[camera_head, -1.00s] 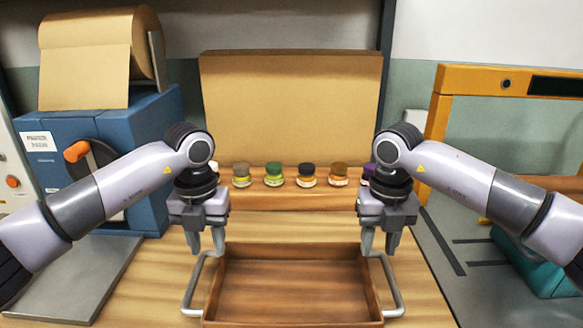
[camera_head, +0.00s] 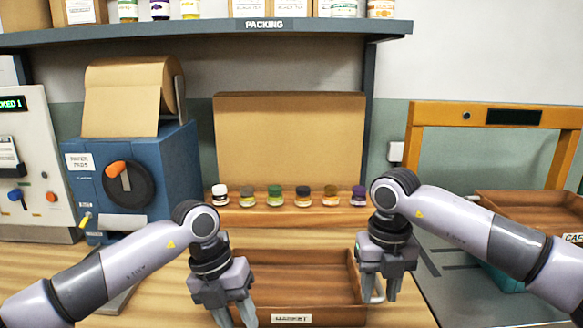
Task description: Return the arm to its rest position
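My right gripper (camera_head: 380,290) hangs fingers down at the right edge of the wooden tray (camera_head: 345,312), close to its metal side handle (camera_head: 371,296). Its two fingers stand apart with nothing held between them; I cannot tell how far they are from the handle. My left gripper (camera_head: 236,314) hangs tilted over the left side of the tray, fingers apart and empty. It hides the tray's left end and handle. The visible part of the tray's floor is bare, and its front carries a small white label (camera_head: 292,319).
Several small jars (camera_head: 275,196) stand in a row on a wooden ledge before a cardboard panel (camera_head: 290,140). A blue paper machine (camera_head: 165,165) is left, an orange frame (camera_head: 490,115) right with another wooden tray (camera_head: 525,205). The packing shelf (camera_head: 200,33) runs above.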

